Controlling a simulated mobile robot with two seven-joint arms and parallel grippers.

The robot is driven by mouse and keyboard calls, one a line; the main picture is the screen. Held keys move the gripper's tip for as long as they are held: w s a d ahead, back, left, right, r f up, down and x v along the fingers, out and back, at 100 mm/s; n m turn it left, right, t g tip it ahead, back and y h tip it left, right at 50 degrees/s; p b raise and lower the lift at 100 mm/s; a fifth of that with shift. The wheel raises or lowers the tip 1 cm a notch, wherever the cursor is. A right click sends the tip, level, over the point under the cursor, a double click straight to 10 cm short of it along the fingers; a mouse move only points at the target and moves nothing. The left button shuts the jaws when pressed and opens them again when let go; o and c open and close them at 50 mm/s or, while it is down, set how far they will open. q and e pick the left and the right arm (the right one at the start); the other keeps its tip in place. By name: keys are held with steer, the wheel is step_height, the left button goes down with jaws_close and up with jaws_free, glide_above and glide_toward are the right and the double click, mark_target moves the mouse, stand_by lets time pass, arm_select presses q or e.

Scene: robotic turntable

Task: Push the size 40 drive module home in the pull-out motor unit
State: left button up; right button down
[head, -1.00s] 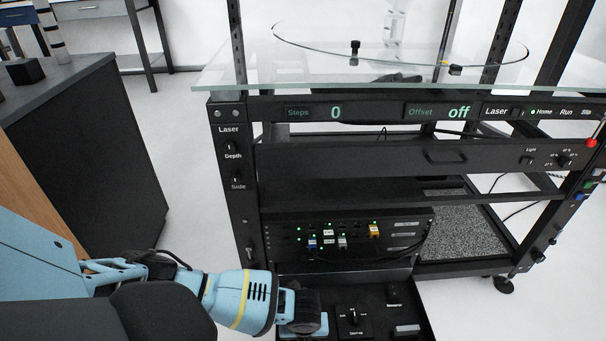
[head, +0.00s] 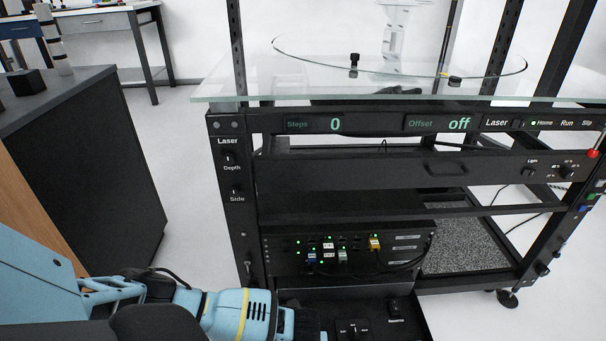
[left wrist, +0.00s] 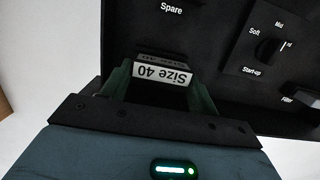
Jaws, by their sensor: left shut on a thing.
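The size 40 drive module (left wrist: 162,72) shows in the left wrist view as a dark block with a white label reading "Size 40" upside down. It sits between the fingers of my left gripper (left wrist: 160,88), which is shut on it, over the dark panel of the pull-out motor unit (left wrist: 225,40). How deep the module sits is hard to tell. In the head view the pull-out motor unit (head: 325,297) extends from the bottom of the rack, and my left gripper (head: 305,325) is at its left side, partly cut off. The module is hidden there. My right gripper is not in view.
The panel carries a Start-up knob (left wrist: 268,49), and a "Spare" label is left of it. Above the unit, a rack module (head: 345,258) has several plugged cables. The black rack frame (head: 237,205) rises beside my arm. A dark cabinet (head: 90,180) stands at left.

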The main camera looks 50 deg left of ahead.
arm_select(q)
steer(key=shift+f, duration=0.45)
steer(key=shift+f+b, duration=0.4)
steer(key=o, duration=1.1)
steer(key=shift+r, duration=0.1)
steer(key=shift+r, duration=0.25)
steer(key=r+p, duration=0.1)
steer(key=r, duration=0.1)
steer(key=r+p, duration=0.1)
steer(key=r, duration=0.1)
steer(key=d+r+p, duration=0.1)
steer(key=r+p, duration=0.1)
steer(key=r, duration=0.1)
steer(key=shift+s, duration=0.35)
